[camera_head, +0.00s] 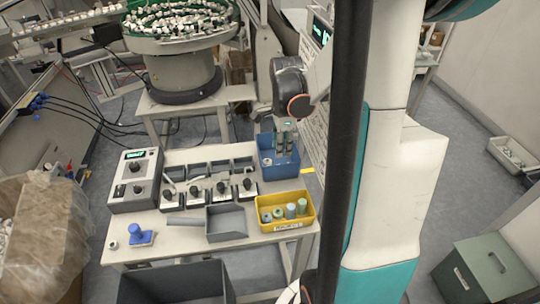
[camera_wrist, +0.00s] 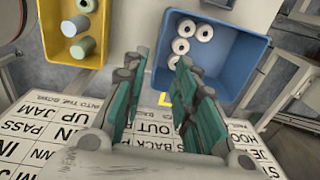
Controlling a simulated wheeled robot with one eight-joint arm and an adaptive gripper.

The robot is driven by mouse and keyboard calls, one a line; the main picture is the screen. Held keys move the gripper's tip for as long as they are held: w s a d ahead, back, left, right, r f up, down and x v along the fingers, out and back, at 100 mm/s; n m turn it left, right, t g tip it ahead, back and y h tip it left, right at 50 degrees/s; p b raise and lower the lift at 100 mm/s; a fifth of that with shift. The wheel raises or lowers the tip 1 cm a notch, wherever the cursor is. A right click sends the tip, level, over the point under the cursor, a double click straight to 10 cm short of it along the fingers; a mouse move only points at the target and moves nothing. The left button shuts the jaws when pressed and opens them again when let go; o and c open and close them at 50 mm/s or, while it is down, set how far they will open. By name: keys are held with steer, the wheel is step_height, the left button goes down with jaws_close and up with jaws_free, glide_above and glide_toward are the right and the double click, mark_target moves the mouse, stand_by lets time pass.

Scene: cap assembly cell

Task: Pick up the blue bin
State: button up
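The blue bin (camera_head: 281,173) stands at the back right corner of the table, just behind the yellow bin. In the wrist view the blue bin (camera_wrist: 247,62) is at the upper right, with several white ring-shaped parts inside. My gripper (camera_head: 285,150) points down at the blue bin in the head view and covers part of its inside. In the wrist view my gripper (camera_wrist: 163,57) has its two teal fingers apart, with the bin's left wall showing between the tips. Nothing is held. I cannot tell whether the fingers touch the wall.
A yellow bin (camera_head: 285,225) with several cylinders stands right in front of the blue bin. A grey tray (camera_head: 226,222), a row of clamp fixtures and a control box (camera_head: 135,180) fill the table to the left. A bowl feeder (camera_head: 180,62) stands behind.

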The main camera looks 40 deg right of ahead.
step_height(320, 180, down, 6)
steer(key=shift+w+f+b, duration=0.1)
steer(key=shift+w+b, duration=0.05)
steer(key=shift+b, duration=0.75)
steer(key=shift+d+f+b, duration=0.15)
steer(key=shift+f+b, duration=0.55)
steer(key=shift+f, duration=0.65)
steer(key=shift+d+f+b, duration=0.15)
steer(key=shift+f+b, duration=0.55)
steer(key=shift+f, duration=0.65)
steer(key=shift+r, duration=0.1)
steer(key=shift+c, duration=0.3)
jaws_close()
